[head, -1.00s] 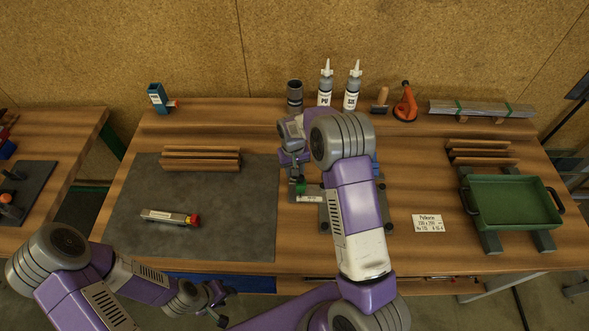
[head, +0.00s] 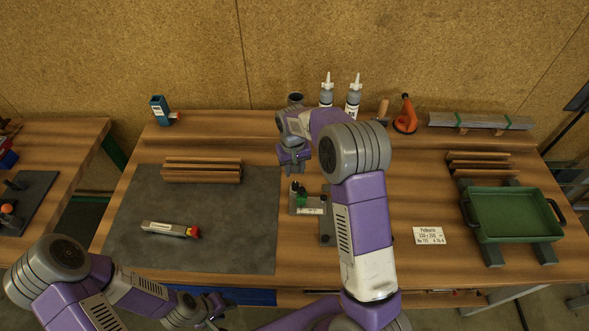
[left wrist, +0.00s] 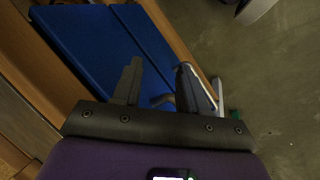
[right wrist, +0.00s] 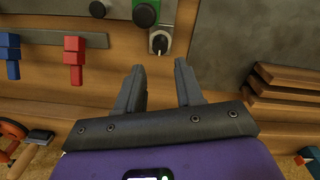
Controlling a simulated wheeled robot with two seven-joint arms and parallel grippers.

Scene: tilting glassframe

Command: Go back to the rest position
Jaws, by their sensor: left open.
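My right gripper (head: 292,162) is above the middle of the bench, over and behind a small grey fixture with a green knob (head: 302,198). My left gripper (head: 214,310) is low at the bench's front edge, partly hidden by my arm. In the left wrist view my left gripper (left wrist: 158,78) is open and empty, facing a blue panel (left wrist: 100,45) and the floor.
Two bottles (head: 353,97) and an orange tool (head: 406,115) stand along the back.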

